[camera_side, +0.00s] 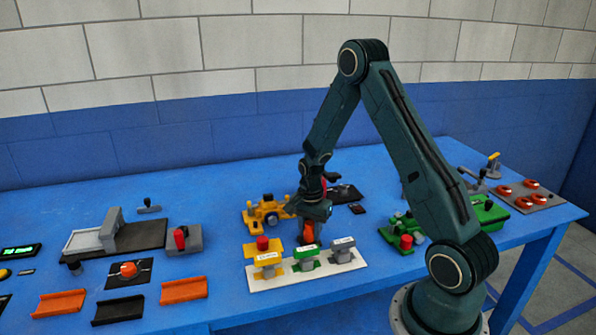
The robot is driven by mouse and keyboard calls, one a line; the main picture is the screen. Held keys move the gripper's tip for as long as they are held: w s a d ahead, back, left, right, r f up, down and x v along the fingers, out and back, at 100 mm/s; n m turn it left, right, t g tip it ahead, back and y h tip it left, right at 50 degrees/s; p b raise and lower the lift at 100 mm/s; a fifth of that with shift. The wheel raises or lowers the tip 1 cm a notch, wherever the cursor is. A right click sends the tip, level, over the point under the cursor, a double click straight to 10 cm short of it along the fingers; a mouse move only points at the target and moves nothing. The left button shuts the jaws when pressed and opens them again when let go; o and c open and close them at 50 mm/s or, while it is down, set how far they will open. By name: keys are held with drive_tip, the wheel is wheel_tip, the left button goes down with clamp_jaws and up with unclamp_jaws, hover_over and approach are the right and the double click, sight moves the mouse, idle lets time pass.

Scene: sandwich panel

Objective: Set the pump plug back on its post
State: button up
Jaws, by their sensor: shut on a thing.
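My gripper (308,238) points down over the back of a white strip (262,286), shut on an orange-red piece (308,232) that its fingers partly hide. I cannot tell for sure that this piece is the pump plug. The strip bears three labelled stands: a yellow one (268,260) with a red cylinder (262,243) on top, a green one (305,253) and a grey one (343,243). The labels are too small to read. The held piece is just behind or above the green stand; I cannot tell whether they touch.
A yellow device (266,213) stands behind the strip to the left. A green device with a red knob (406,242) is at right.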

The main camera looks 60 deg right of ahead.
sight(310, 222)
idle(0.3)
drive_tip(key=o, duration=1.5)
drive_tip(key=shift+r, duration=0.1)
drive_tip(key=shift+r, duration=3.6)
